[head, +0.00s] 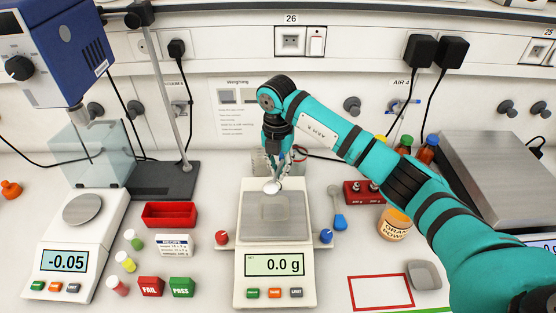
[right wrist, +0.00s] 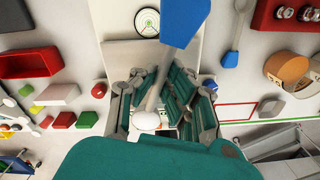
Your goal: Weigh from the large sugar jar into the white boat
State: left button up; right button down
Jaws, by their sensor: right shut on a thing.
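My right gripper (head: 274,168) is over the back of the middle balance (head: 275,257). In the right wrist view my right gripper (right wrist: 166,92) is shut on a spoon with a blue end (right wrist: 185,22) and a pale rounded end (right wrist: 148,121). The pale end (head: 272,187) shows over the back edge of the pan; whether it holds powder I cannot tell. The balance's grey pan (head: 275,215) looks bare and its display reads 0.0 g. I cannot make out a white boat or a jar marked sugar. Clear glass behind my gripper is mostly hidden. My left gripper is not in view.
A second balance (head: 75,262) reading -0.05 stands left. A red tray (head: 169,204), coloured vials and FAIL and PASS blocks lie between them. Right of the middle balance are a blue scoop (head: 337,222), an orange powder jar (head: 391,228) and a grey dish (head: 425,275).

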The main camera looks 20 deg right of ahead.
jog(key=shift+w+f+m, duration=0.1)
jog(key=shift+w+m, duration=0.05)
jog(key=shift+m, duration=0.85)
jog(key=shift+d+f, duration=0.1)
jog(key=shift+f, duration=0.15)
jog(key=shift+f+t+y+b, duration=0.6)
jog(key=shift+f+b, duration=0.05)
jog(key=shift+b, duration=0.55)
jog(key=shift+d+f+t+y+b, duration=0.1)
jog(key=shift+f+t+y+b, duration=0.05)
jog(key=shift+t+y+b, duration=0.3)
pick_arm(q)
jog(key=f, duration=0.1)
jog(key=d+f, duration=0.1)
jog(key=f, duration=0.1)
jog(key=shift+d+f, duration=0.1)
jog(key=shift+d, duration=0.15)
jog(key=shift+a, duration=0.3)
